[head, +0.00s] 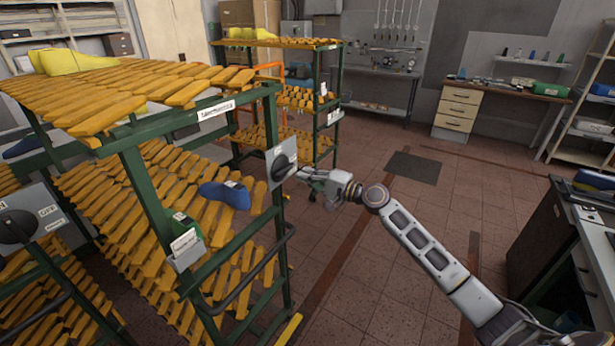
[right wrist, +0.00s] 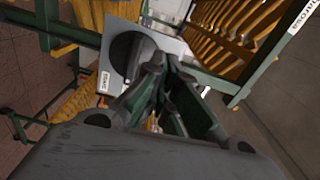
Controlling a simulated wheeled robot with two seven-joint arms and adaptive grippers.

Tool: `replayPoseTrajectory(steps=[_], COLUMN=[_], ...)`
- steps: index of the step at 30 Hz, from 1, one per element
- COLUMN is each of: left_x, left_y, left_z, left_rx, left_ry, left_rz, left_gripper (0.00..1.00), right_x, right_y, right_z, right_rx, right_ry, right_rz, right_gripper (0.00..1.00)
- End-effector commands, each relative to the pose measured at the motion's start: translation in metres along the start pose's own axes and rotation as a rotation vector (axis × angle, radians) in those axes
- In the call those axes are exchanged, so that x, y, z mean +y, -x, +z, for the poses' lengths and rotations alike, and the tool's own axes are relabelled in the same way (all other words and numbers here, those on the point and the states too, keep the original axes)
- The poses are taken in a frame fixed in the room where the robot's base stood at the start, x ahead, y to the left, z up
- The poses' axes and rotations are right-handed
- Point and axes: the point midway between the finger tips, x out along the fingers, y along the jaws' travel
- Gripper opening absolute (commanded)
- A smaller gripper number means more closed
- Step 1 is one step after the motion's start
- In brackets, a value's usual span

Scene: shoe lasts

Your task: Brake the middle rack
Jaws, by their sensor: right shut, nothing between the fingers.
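The middle rack (head: 135,150) is a green frame with rows of yellow-orange wooden slats. On its right post is a grey plate with a dark round brake knob (head: 284,166). My right gripper (head: 303,176) is just right of this knob, shut and empty. In the right wrist view the knob (right wrist: 124,52) sits on its pale plate, with a small label beside it that I cannot read surely. The dark fingers (right wrist: 158,72) overlap the knob's right edge there; I cannot tell whether they touch it. My left gripper is not in view.
A nearer rack at the lower left has a similar dark knob (head: 17,226) with labels. A blue shoe last (head: 226,194) lies on the middle rack and yellow ones (head: 75,62) on top. Another rack (head: 328,100) stands behind. The tiled floor (head: 400,240) at right is open.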

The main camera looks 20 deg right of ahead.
Motion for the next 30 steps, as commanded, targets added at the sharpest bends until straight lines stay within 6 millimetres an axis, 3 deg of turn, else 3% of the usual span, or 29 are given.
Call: replayPoseTrajectory(steps=[20, 30], left_x=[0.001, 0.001], left_y=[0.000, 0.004], left_z=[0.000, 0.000], left_rx=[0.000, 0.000], left_ry=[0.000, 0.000], left_rz=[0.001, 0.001], left_gripper=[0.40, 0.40], right_x=[0.000, -0.001], right_y=[-0.002, -0.017], right_z=[0.000, 0.000], right_rx=[-0.001, 0.000], right_ry=[-0.052, -0.052], right_rz=[0.002, 0.000], right_gripper=[0.00, 0.00])
